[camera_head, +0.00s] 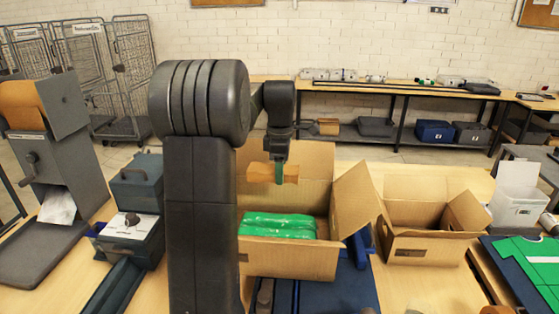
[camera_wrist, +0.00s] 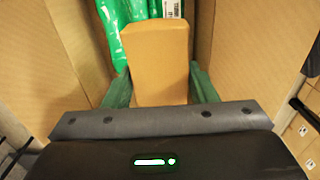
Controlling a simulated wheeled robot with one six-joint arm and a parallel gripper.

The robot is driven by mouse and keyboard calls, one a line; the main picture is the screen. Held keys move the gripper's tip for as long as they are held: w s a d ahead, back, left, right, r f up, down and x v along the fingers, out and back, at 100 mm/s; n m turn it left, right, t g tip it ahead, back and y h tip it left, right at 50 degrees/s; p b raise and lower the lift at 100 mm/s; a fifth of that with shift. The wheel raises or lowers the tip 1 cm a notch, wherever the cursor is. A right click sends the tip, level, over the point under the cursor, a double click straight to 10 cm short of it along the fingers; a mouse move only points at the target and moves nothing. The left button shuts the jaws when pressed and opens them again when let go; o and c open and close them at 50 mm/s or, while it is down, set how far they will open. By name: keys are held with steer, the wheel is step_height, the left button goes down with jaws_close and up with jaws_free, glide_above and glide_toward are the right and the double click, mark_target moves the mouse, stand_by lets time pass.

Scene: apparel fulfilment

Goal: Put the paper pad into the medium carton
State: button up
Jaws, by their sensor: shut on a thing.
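The paper pad (camera_head: 260,172) is a brown block. My gripper (camera_head: 280,174) is shut on it and holds it above the larger open carton (camera_head: 285,260), which I take as the medium carton. Inside that carton lie green plastic packets (camera_head: 275,224), and its flaps stand open. In the wrist view the pad (camera_wrist: 155,60) sits between the green fingers of my gripper (camera_wrist: 158,88). Green packets (camera_wrist: 88,38) show beyond the pad, with cardboard walls (camera_wrist: 230,55) on both sides. The pad hides part of the carton's inside.
A smaller open carton (camera_head: 425,248) stands to the right on the table. A white box (camera_head: 517,205) and a dark mat with a green piece (camera_head: 530,258) lie farther right. Grey machines (camera_head: 62,150) stand at the left. The larger carton's right flap (camera_head: 355,200) sticks up.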

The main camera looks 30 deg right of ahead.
step_height(320, 180, down, 22)
steer(key=b, duration=1.3)
steer(key=o, duration=1)
step_height(320, 180, up, 16)
steer(key=p, duration=1.3)
step_height(320, 180, down, 15)
steer(key=b, duration=1.2)
steer(key=shift+f, duration=0.2)
